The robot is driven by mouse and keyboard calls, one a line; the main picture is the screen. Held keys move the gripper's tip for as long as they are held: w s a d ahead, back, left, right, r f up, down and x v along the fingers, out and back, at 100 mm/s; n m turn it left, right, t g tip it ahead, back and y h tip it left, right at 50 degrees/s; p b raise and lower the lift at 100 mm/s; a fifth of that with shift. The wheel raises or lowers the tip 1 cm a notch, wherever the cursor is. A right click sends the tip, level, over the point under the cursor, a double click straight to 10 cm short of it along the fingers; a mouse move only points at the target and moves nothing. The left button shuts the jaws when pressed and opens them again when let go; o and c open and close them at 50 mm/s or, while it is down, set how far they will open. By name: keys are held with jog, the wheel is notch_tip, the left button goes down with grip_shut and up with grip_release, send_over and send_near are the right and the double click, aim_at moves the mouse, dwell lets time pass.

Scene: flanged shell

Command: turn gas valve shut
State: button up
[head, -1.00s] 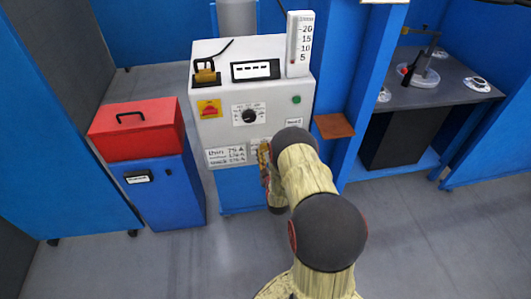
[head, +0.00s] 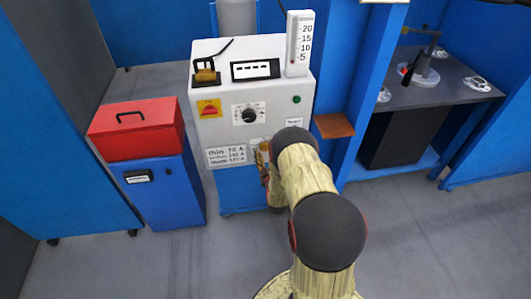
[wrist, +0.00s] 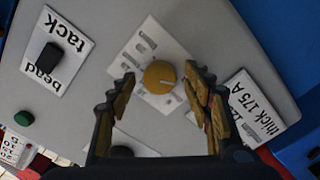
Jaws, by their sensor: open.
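A round yellow-orange knob with a pale mark line sits on a white plate on the machine's grey front panel. In the wrist view the knob (wrist: 160,76) shows between my fingertips. It looks like the valve, but I cannot read its plate. My gripper (wrist: 160,82) is open, with one finger on each side of the knob; I cannot tell whether either touches it. In the head view my gripper (head: 263,156) is at the lower front of the white machine (head: 222,135), and my wrist and gripper hide the knob.
The panel carries a black dial (head: 249,116), a red-and-yellow switch (head: 209,108), a green button (head: 296,99) and a bead/tack switch (wrist: 47,58). A thick 175 A sign (wrist: 262,112) is close to one finger. A red-topped blue cabinet (head: 170,190) stands left; a blue post (head: 365,90) stands right.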

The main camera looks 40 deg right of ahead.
jog(key=shift+s+a, duration=0.1)
jog(key=v, duration=1.1)
jog(key=shift+s, duration=0.35)
jog(key=shift+a, duration=0.1)
